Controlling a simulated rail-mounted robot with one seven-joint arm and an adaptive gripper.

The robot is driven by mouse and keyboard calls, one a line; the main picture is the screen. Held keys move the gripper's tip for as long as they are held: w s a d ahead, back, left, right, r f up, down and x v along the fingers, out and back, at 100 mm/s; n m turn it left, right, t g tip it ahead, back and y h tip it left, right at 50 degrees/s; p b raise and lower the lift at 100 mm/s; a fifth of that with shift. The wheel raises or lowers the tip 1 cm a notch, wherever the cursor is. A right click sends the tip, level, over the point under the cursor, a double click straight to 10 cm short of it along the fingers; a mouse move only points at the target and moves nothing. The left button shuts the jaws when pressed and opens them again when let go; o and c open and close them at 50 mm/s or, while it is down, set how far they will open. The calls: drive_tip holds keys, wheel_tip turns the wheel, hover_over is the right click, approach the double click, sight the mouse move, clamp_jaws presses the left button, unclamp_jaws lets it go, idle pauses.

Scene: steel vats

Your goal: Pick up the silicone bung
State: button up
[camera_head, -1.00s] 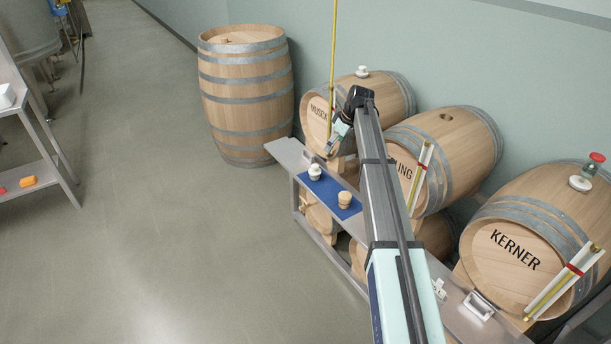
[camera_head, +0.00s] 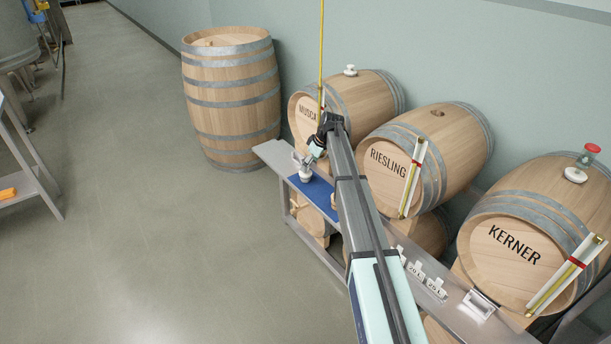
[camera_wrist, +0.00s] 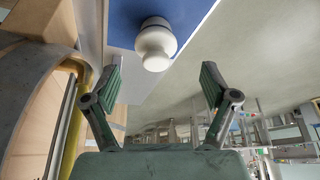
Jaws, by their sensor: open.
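The white silicone bung (camera_wrist: 155,46) stands on the blue mat (camera_wrist: 122,22) in the wrist view, with a rounded head and a wider base. In the head view the bung (camera_head: 304,176) shows at the left part of the blue mat (camera_head: 311,190), partly covered by my gripper (camera_head: 308,158). In the wrist view my gripper (camera_wrist: 160,82) is open and empty. The bung lies ahead of its fingertips, roughly centred between the two fingers, with no contact visible.
The mat lies on a narrow steel shelf (camera_head: 272,150) in front of the barrels. A tan bung (camera_head: 333,199) is mostly hidden by my arm. The Riesling barrel (camera_head: 390,165) and Kerner barrel (camera_head: 510,262) stand right, an upright barrel (camera_head: 232,105) behind left.

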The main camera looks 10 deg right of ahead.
sight(306, 174)
drive_tip(key=shift+w+p+x, duration=0.15)
drive_tip(key=shift+x, duration=1.3)
drive_tip(key=shift+w+p+x, duration=0.15)
drive_tip(key=shift+x, duration=1.3)
drive_tip(key=shift+d, duration=0.1)
drive_tip(key=c, duration=1.2)
